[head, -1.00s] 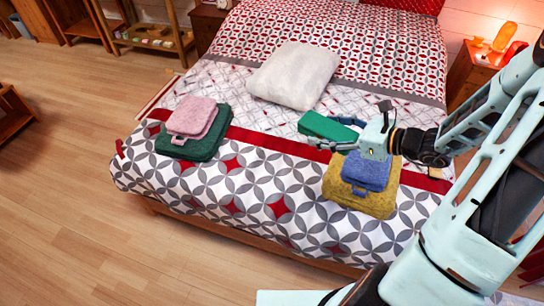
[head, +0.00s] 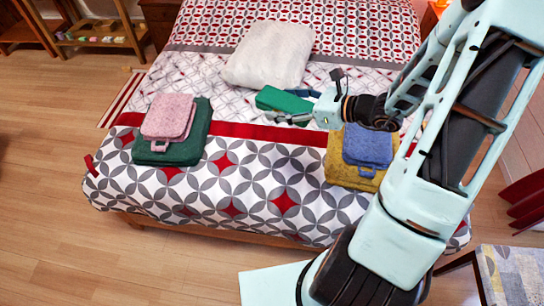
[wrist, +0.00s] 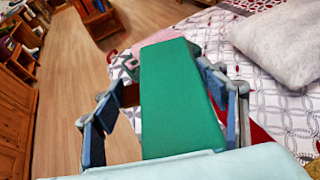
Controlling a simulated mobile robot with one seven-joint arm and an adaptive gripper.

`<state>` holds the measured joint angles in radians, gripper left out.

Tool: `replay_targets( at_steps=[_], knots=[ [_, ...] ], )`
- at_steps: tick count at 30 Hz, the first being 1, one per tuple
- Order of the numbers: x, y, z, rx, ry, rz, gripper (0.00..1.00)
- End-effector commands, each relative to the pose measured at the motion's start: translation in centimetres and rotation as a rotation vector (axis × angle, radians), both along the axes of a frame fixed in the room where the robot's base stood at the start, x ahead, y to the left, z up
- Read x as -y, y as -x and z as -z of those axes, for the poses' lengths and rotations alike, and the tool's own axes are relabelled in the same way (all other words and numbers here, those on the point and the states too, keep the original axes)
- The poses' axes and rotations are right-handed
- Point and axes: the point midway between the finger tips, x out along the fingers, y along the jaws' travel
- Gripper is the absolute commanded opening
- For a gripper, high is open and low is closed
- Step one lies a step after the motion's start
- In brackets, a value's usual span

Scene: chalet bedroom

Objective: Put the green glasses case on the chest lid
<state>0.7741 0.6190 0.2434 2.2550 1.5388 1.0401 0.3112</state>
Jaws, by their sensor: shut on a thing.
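The green glasses case (head: 283,101) is held level above the bed, near the pillow. My gripper (head: 296,106) is shut on it. In the wrist view the case (wrist: 178,100) points away from my palm, with blue-padded fingers on both sides; the finger contact is not clear. No chest lid can be made out with certainty. A wooden piece of furniture (wrist: 14,130) at the left edge of the wrist view is cut off, so I cannot tell whether it is the chest.
The bed (head: 240,190) holds a white pillow (head: 268,55), pink (head: 168,117) and green (head: 185,150) folded towels, and blue (head: 368,146) and yellow (head: 340,165) ones. A low shelf (head: 100,38) stands at the back left. Floor (head: 50,210) left of the bed is clear.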

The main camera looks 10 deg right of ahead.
Motion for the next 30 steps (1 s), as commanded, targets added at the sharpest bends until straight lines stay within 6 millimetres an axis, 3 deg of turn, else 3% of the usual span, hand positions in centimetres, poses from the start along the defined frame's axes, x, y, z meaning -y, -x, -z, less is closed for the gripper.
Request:
replay_targets(
  at_steps=[1, 21, 30],
  knots=[
    [0.0, -0.1, 2.5, 0.002, -0.002, 0.019, 0.34],
    [1.4, -0.5, 17.7, 0.001, 0.000, 0.299, 0.35],
    [2.4, -0.3, 21.6, -0.006, 0.013, 0.386, 0.35]
  ],
)
